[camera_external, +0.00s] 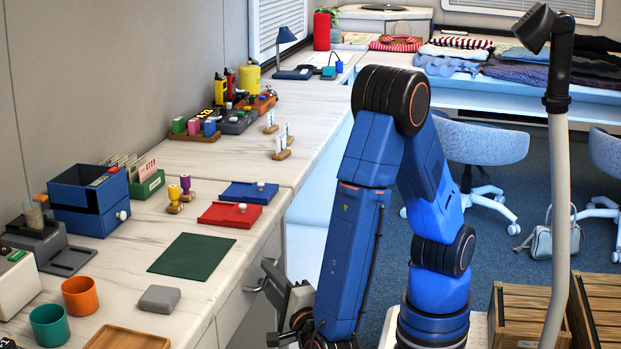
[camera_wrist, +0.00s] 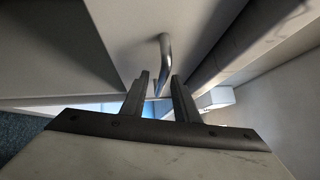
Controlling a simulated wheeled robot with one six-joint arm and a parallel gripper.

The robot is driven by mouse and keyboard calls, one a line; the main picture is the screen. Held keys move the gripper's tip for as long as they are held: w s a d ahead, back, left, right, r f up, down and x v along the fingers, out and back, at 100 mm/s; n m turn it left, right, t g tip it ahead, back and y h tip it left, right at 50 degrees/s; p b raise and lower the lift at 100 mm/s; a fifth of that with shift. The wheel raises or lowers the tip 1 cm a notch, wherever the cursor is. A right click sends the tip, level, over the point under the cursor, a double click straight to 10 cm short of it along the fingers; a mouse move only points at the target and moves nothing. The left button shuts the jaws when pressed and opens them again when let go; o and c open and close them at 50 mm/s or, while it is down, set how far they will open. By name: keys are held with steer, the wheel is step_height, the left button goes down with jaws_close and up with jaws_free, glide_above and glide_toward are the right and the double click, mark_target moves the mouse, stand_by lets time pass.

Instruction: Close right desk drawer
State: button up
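The desk drawer front (camera_external: 236,304) is a pale panel under the worktop, partly hidden by my gripper and the desk edge. Its curved metal handle (camera_external: 254,286) shows beside my gripper. In the wrist view the handle (camera_wrist: 165,55) stands out from the pale drawer front (camera_wrist: 205,25). My gripper (camera_external: 272,282) is low at the desk's front side, close to the handle. In the wrist view my gripper (camera_wrist: 158,95) has its two fingers apart, with the handle's end in line with the gap between them. I cannot tell whether they touch it, or how far the drawer stands out.
The worktop holds a green mat (camera_external: 193,256), a grey block (camera_external: 159,299), cups, red and blue trays and a blue drawer box (camera_external: 88,200). Wooden crates (camera_external: 522,316) stand at the right. Chairs and a bag (camera_external: 553,240) are on the blue carpet behind my arm.

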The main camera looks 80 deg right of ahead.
steer(key=v, duration=1.7)
steer(key=shift+a, duration=0.2)
steer(key=shift+s, duration=0.1)
steer(key=w+d+r+m+g+y, duration=0.1)
steer(key=w+d+r+m+g, duration=0.2)
steer(key=d+m, duration=0.4)
steer(key=w+d+r+m+g+y, duration=0.1)
steer(key=d+r+m+g, duration=0.35)
steer(key=d, duration=0.55)
steer(key=w+d+r+m+g+y, duration=0.1)
steer(key=w+d+r+m+g, duration=0.2)
steer(key=d+m+g, duration=0.4)
steer(key=s+d+r+m+t+y, duration=0.2)
steer(key=s+d+m+y, duration=0.2)
steer(key=d+m, duration=0.6)
steer(key=s+d+r+m+t+y, duration=0.1)
steer(key=s+d+m+t+y, duration=0.2)
steer(key=d+m, duration=0.7)
steer(key=s+m+y, duration=0.2)
steer(key=m+y, duration=0.1)
steer(key=m, duration=0.2)
steer(key=shift+s+d+r+y, duration=0.2)
steer(key=shift+s+r+y, duration=0.15)
steer(key=shift+r+y, duration=0.05)
